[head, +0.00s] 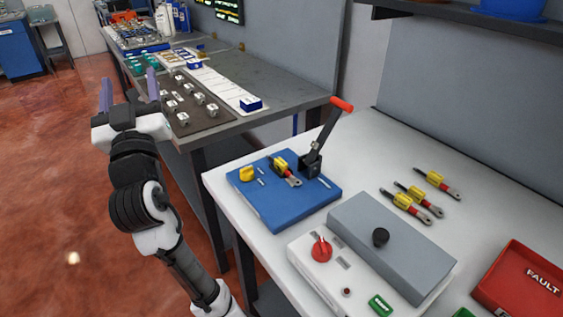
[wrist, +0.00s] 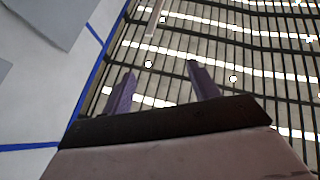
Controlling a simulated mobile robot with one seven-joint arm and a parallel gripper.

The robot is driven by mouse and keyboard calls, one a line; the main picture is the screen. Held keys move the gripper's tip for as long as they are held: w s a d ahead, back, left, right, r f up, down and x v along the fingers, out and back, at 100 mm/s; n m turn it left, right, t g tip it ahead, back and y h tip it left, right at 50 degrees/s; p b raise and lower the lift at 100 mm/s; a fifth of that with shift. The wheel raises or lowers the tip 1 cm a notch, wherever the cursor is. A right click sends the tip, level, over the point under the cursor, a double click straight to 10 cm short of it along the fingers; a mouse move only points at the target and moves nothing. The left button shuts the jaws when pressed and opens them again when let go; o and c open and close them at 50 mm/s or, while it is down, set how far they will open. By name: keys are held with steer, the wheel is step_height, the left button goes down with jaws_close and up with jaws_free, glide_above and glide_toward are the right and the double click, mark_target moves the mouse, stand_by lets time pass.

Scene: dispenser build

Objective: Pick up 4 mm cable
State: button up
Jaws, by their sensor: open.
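My gripper (head: 129,85) is raised at the left in the head view, its two purple fingers apart and pointing up. The wrist view shows the fingers (wrist: 162,72) with nothing between them. No part is clearly readable as the 4 mm cable. A similar piece (head: 285,171) sits on a blue block (head: 300,208) beside a black lever with a red grip (head: 325,138).
A grey bench (head: 285,92) behind my gripper holds a dark mat (head: 208,122) with several small metal parts. A grey box (head: 385,235), a white panel with a red knob (head: 320,248) and a red FAULT tray (head: 515,280) stand on the white table. Red floor at left is open.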

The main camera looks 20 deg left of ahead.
steer(key=w+d+f+m+h+p, duration=0.1)
steer(key=w+d+f+m+h, duration=0.1)
steer(key=w+f+m+h, duration=0.55)
steer(key=m+g+h+p, duration=0.2)
steer(key=m+g+h, duration=0.6)
steer(key=h, duration=0.7)
glide_toward(280, 161)
steer(key=p+x, duration=0.2)
steer(key=x, duration=0.1)
steer(key=shift+w+d+r, duration=0.1)
steer(key=shift+w+d, duration=0.05)
steer(key=shift+w, duration=0.2)
steer(key=p+x, duration=0.2)
steer(key=x, duration=0.2)
steer(key=shift+d, duration=0.15)
steer(key=shift+w+d+f, duration=0.2)
steer(key=shift+w+f, duration=0.05)
steer(key=shift+f, duration=0.2)
